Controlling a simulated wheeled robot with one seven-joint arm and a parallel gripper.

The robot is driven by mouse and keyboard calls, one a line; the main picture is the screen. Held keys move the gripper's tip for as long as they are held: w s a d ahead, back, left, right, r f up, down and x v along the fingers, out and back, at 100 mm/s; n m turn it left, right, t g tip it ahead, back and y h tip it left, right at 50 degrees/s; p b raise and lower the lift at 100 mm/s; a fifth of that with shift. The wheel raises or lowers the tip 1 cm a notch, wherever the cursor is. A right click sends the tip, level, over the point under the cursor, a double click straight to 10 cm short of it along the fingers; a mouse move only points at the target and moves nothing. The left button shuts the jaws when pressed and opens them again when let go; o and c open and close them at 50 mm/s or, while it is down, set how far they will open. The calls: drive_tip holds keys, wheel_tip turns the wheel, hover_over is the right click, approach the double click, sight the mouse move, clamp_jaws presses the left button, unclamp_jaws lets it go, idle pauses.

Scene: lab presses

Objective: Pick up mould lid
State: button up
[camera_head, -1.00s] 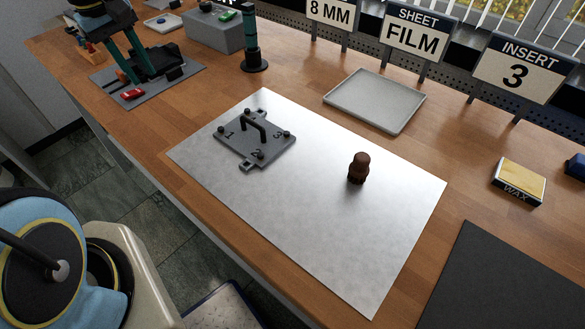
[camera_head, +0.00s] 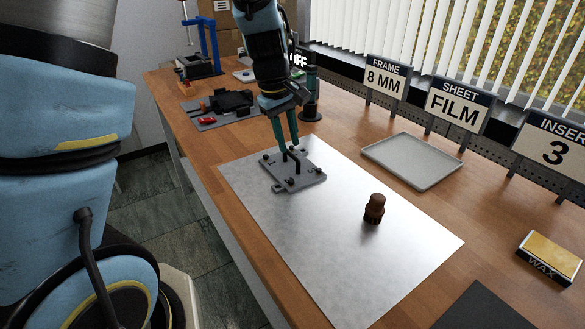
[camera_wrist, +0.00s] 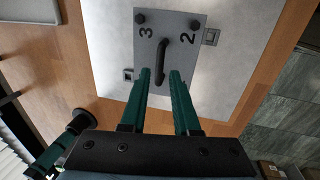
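The mould lid (camera_head: 306,178) is a dark grey square plate with a black bar handle, corner knobs and side tabs. It lies flat on the silvery metal sheet (camera_head: 355,260). The wrist view shows the lid (camera_wrist: 176,25) with the numbers 3 and 2 and its handle (camera_wrist: 161,60) standing up. My gripper (camera_head: 289,150) points down over the lid, with its green fingers at the handle. In the wrist view my gripper (camera_wrist: 160,76) is open, and the handle's near end lies in line with the gap between the fingertips. Contact cannot be told.
A brown knobbed piece (camera_head: 374,208) stands on the sheet, right of the lid. A grey tray (camera_head: 412,162), a wax box (camera_head: 549,258) and sign boards (camera_head: 457,112) are to the right. A green post (camera_head: 311,92) on a black base stands behind my gripper.

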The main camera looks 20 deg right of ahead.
sight(291, 153)
drive_tip(key=shift+w+d+f+p, duration=0.1)
drive_tip(key=shift+d+f+p, duration=0.1)
drive_tip(key=shift+f, duration=0.7)
drive_tip(key=shift+d+f+p, duration=0.15)
drive_tip(key=shift+f+p, duration=0.05)
drive_tip(key=shift+f, duration=0.65)
drive_tip(key=shift+w+d+f+p, duration=0.1)
drive_tip(key=shift+d+f+p, duration=0.1)
drive_tip(key=shift+f, duration=0.7)
clamp_jaws()
